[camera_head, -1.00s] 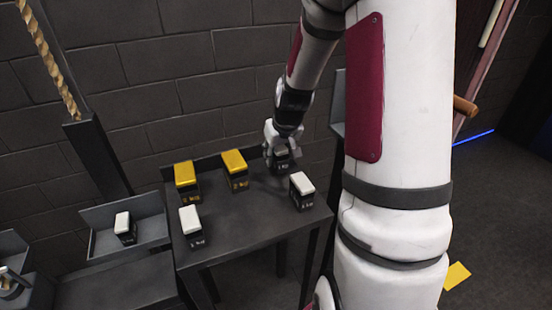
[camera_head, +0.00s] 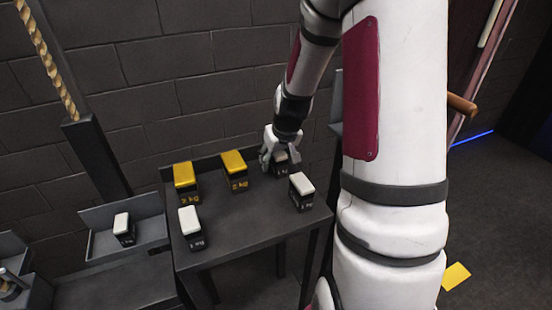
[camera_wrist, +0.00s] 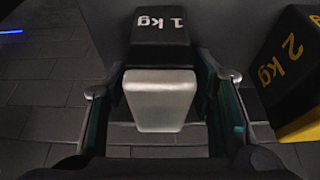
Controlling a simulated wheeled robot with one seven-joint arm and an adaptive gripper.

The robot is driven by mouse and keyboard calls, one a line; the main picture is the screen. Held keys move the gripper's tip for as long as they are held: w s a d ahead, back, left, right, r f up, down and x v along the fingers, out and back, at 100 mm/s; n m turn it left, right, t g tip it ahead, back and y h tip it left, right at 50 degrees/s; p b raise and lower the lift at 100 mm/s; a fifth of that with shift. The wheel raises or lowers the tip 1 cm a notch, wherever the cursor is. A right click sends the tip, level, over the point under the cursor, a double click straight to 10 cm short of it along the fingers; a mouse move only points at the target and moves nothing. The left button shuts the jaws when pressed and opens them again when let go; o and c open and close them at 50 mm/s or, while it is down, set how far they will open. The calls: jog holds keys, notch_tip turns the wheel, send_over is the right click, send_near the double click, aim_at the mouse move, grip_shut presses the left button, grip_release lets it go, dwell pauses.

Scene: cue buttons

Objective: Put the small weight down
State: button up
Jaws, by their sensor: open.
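A small 1 kg weight with a black body and white top (camera_wrist: 162,95) is between the fingers of my gripper (camera_wrist: 163,85) in the wrist view. The fingers are open, with a gap on both sides of the weight. In the head view my gripper (camera_head: 281,157) is low over the back right of the dark table (camera_head: 250,216).
Another white-topped weight (camera_head: 123,229) is in a grey tray (camera_head: 98,214) at the left. A rope (camera_head: 47,55) hangs at the left. The table's front middle is clear.

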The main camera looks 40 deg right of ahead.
jog(key=p+v, duration=0.2)
jog(key=v, duration=1)
jog(key=s+a+r+n, duration=0.1)
jog(key=s+a+r, duration=0.35)
jog(key=a, duration=0.35)
jog(key=s+a+r+n+g, duration=0.1)
jog(key=s+a+r, duration=0.1)
jog(key=s+a, duration=0.4)
jog(key=s+a+r+n+g+y, duration=0.1)
jog(key=s+a+r, duration=0.2)
jog(key=s, duration=1.1)
jog(key=a, duration=0.3)
jog(key=shift+s+a+r, duration=0.2)
jog(key=shift+a+r, duration=0.05)
jog(key=shift+a, duration=0.05)
notch_tip(320, 180, up, 10)
jog(key=t+p, duration=0.2)
jog(key=p, duration=0.6)
jog(key=shift+p, duration=0.35)
